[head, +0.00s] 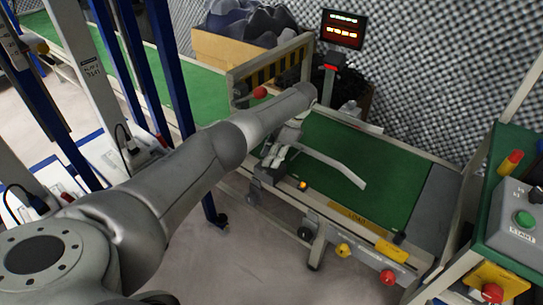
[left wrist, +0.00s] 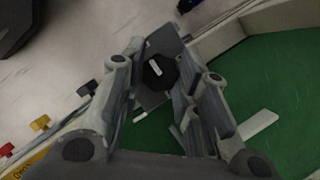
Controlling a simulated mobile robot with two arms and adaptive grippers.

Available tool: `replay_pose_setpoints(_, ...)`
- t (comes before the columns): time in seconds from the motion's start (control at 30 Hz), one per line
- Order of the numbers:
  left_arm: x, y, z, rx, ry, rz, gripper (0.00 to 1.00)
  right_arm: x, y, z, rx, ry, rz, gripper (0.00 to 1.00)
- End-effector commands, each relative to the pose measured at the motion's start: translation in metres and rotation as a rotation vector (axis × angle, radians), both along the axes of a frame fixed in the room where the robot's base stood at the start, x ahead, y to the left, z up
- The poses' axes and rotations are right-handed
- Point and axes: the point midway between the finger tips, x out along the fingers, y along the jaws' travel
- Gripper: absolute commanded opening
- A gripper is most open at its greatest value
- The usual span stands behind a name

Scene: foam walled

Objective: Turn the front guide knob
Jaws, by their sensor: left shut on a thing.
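The front guide knob is a black many-sided knob with a white mark (left wrist: 158,72), seen between the fingers in the left wrist view. It sits on a dark grey bracket (left wrist: 152,98). My left gripper (left wrist: 157,62) is shut on the knob, one finger on each side. In the head view my left gripper (head: 281,152) is at the near edge of the green conveyor belt (head: 372,158), over the dark bracket (head: 268,174); the knob itself is hidden there. A pale guide rail (head: 335,164) runs over the belt from beside the gripper. My right gripper is in neither view.
Yellow (head: 343,250) and red (head: 387,277) knobs stick out along the conveyor's near side. A control box with a green button (head: 525,219) stands at the right. Blue posts (head: 170,70) stand at the left. A lit display (head: 342,29) is behind the belt.

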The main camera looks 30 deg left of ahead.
Motion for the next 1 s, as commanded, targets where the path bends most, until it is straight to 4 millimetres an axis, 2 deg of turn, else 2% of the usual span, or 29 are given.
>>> replay_pose_setpoints(0.2, 0.000, 0.000, 0.000, -0.001, -0.002, 0.001, 0.06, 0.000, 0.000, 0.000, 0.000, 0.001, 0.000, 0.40)
replay_pose_setpoints(0.23, 0.000, 0.000, 0.000, -0.001, -0.002, 0.001, 0.32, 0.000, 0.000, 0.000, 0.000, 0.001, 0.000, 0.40)
replay_pose_setpoints(0.4, 0.000, 0.000, 0.000, -0.001, -0.001, 0.000, 0.51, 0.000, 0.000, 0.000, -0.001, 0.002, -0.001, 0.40)
replay_pose_setpoints(0.77, 0.002, -0.001, 0.004, 0.000, -0.003, -0.001, 0.51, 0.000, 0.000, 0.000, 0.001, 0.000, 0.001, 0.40)
replay_pose_setpoints(0.87, 0.005, -0.005, 0.015, 0.000, -0.004, -0.002, 0.51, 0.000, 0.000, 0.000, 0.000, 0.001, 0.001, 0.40)
replay_pose_setpoints(1.0, 0.013, -0.013, 0.042, -0.001, -0.005, -0.002, 0.51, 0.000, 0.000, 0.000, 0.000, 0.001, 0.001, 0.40)
